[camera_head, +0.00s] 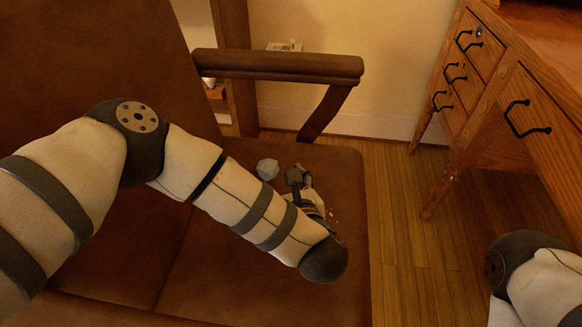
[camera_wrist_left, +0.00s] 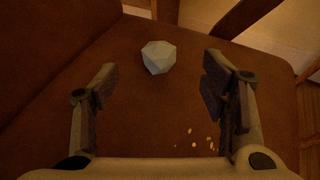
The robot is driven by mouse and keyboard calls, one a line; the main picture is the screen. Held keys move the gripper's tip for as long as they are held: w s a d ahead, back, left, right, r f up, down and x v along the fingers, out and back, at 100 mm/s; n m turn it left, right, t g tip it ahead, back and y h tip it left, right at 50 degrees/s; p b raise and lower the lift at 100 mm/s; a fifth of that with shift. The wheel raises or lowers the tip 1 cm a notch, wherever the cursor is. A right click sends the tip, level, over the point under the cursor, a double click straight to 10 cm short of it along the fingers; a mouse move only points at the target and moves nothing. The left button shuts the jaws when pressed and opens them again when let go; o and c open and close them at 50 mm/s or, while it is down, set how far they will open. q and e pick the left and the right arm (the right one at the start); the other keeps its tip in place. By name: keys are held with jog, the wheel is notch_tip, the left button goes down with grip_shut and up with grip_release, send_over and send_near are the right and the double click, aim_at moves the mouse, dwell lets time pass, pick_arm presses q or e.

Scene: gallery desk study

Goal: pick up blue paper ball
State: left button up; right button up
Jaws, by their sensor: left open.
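The blue paper ball (camera_head: 268,168) is a faceted, pale grey-blue lump resting on the brown leather chair seat (camera_head: 335,180). In the left wrist view the ball (camera_wrist_left: 158,57) lies ahead of the fingertips, roughly centred between them and not touched. My left gripper (camera_head: 299,176) is just to the right of the ball in the head view, low over the seat. In the wrist view its fingers (camera_wrist_left: 160,82) are spread wide with nothing between them. Part of the left gripper is hidden behind my forearm. My right arm shows at the lower right, but its gripper is out of view.
Small pale crumbs (camera_wrist_left: 196,139) lie on the seat near the left gripper. The chair's wooden armrest (camera_head: 285,66) rises behind the ball, and the backrest (camera_head: 90,60) stands at the left. A wooden desk (camera_head: 500,70) with drawers is at the right, with bare floor between.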

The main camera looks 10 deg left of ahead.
aim_at(269, 170)
pick_arm(q)
jog(key=b+x, duration=0.1)
jog(key=x, duration=0.2)
jog(key=f+x, duration=0.1)
jog(key=x, duration=0.2)
jog(key=b+x, duration=0.1)
jog(key=x, duration=0.2)
jog(key=shift+s+f+b, duration=0.25)
jog(key=shift+f+b, duration=0.05)
jog(key=shift+b, duration=0.05)
jog(key=shift+w+a, duration=0.1)
jog(key=shift+w, duration=0.2)
jog(key=c, duration=0.9)
